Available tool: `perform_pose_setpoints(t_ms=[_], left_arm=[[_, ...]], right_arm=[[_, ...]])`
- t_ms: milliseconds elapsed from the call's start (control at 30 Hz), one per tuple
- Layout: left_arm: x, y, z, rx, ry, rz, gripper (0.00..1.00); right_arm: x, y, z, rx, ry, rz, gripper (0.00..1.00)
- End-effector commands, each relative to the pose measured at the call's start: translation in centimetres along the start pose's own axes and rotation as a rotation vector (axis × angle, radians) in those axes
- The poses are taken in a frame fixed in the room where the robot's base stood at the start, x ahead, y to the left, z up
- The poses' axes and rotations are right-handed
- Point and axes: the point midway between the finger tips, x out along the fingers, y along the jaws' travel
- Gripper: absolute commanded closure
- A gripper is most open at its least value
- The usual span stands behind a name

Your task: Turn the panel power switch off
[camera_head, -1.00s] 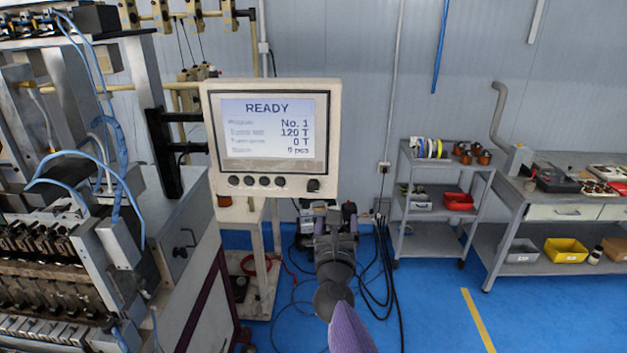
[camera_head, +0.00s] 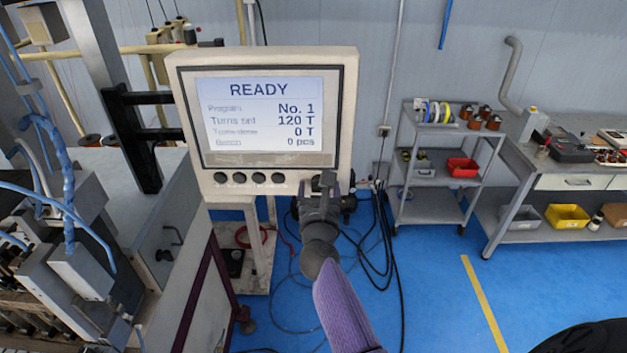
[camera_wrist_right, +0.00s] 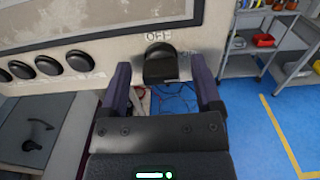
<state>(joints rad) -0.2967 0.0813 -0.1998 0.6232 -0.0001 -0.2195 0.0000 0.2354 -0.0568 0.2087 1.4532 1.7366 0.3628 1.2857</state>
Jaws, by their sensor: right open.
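The control panel (camera_head: 263,178) is a beige box with a lit screen (camera_head: 260,115) reading READY, No. 1, 120 T, 0 T and 0 pcs. In the right wrist view, the black power switch (camera_wrist_right: 158,62) sits on the panel's lower face, with an OFF label (camera_wrist_right: 158,36) above it. My right gripper (camera_head: 326,188) is at the panel's lower right corner and hides most of the switch in the head view. In the right wrist view the open fingers (camera_wrist_right: 160,84) stand on either side of the switch, with nothing gripped. My left gripper is out of view.
Several round black buttons (camera_head: 239,178) line the panel left of the switch. The winding machine (camera_head: 150,260) stands at the left. A grey cart (camera_head: 432,208) and a workbench (camera_head: 545,195) stand at the right. Blue floor lies open between, with loose cables below the panel.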

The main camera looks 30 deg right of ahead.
Motion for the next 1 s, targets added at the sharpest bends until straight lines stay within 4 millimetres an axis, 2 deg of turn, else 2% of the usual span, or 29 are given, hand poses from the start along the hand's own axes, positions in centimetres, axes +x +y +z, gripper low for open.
perform_pose_setpoints(t_ms=[133,500,533,767,1000], left_arm=[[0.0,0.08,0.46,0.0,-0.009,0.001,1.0],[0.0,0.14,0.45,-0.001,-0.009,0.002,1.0],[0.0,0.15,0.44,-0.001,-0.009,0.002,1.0],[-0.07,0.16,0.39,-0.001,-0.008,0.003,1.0],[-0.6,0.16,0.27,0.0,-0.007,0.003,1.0]], right_arm=[[0.0,0.01,-0.01,0.0,0.0,0.0,0.18],[0.0,0.03,0.0,-0.001,0.0,0.0,0.96],[0.0,0.03,0.0,-0.001,0.0,0.0,1.0],[0.0,0.03,0.03,-0.013,-0.001,0.0,1.0],[0.01,0.02,0.14,-0.111,0.0,0.0,1.0]])
